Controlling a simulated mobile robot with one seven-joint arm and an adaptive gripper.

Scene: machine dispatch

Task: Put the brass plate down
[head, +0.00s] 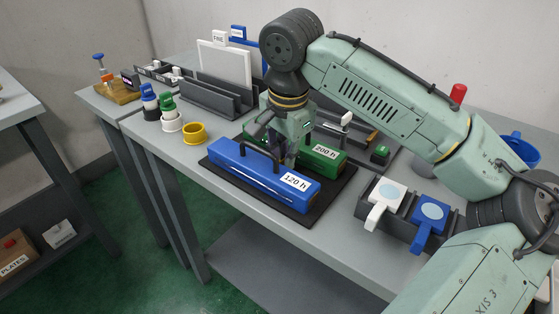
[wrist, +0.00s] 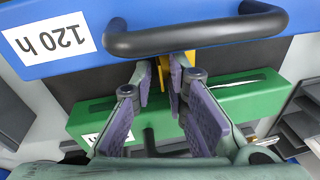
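A yellow, brass-coloured piece (wrist: 164,72), which I take for the brass plate, shows between and just beyond my fingertips in the wrist view. Most of it is hidden by the fingers. My gripper (wrist: 161,85) has its fingers close together and appears shut on this piece. In the head view my gripper (head: 290,158) points down by the blue box (head: 250,178) labelled 120 h and the green box (head: 322,158) labelled 200 h. In the wrist view the fingertips lie over the dark gap between the two boxes. The plate cannot be made out in the head view.
Both boxes have raised dark handles; the blue one's handle (wrist: 200,38) is close to my fingertips. They stand on a black mat (head: 310,215). A yellow ring (head: 194,133) and capped pieces stand left. A dark holder (head: 395,220) with white and blue tags stands right.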

